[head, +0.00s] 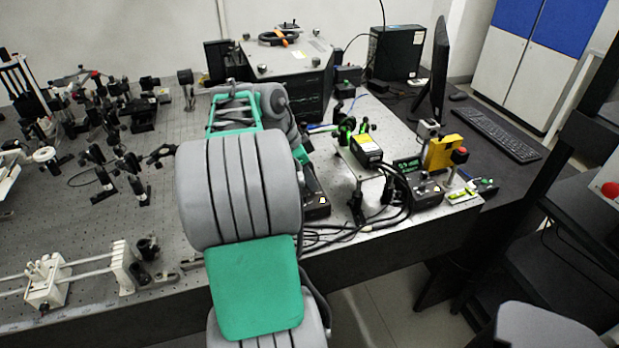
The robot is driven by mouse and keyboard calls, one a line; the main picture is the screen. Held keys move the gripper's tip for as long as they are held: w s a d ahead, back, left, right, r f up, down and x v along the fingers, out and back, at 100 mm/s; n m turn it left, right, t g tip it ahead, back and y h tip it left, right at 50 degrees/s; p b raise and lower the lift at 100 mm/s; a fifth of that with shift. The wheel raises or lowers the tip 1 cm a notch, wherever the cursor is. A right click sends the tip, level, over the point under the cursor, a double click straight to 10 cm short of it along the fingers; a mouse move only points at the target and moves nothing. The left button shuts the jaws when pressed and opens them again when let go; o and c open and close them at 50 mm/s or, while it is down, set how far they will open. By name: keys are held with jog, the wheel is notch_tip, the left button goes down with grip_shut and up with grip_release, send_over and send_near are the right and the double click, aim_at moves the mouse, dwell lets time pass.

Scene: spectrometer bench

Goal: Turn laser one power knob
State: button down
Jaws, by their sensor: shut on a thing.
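My grey and green arm reaches over the front edge of the bench, and its end bends down behind its own links. Another black control box (427,194) with small controls sits farther right, by the cables. No knob can be clearly made out as the laser one power knob.
A yellow-labelled laser module (367,151) and a yellow block (440,153) stand on the right. Loose black cables (345,232) run along the bench front. Optics mounts (100,165) crowd the left. A large dark instrument (285,65), monitor (437,75) and keyboard (497,132) are farther back.

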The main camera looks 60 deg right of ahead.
jog(key=shift+m, duration=0.4)
jog(key=m+p, duration=0.1)
jog(key=m+g+y+p, duration=0.1)
jog(key=m, duration=0.1)
jog(key=shift+w+d+r+m+p, duration=0.1)
jog(key=shift+d+r+m+p, duration=0.05)
jog(key=shift+m+p, duration=0.2)
jog(key=shift+d+m+y+p, duration=0.1)
jog(key=shift+m+y+p, duration=0.85)
jog(key=shift+m, duration=0.8)
jog(key=c, duration=1.3)
grip_release()
jog(key=shift+c, duration=0.2)
jog(key=p+v, duration=0.5)
jog(key=v, duration=0.2)
jog(key=shift+w+r, duration=0.2)
jog(key=shift+w, duration=0.05)
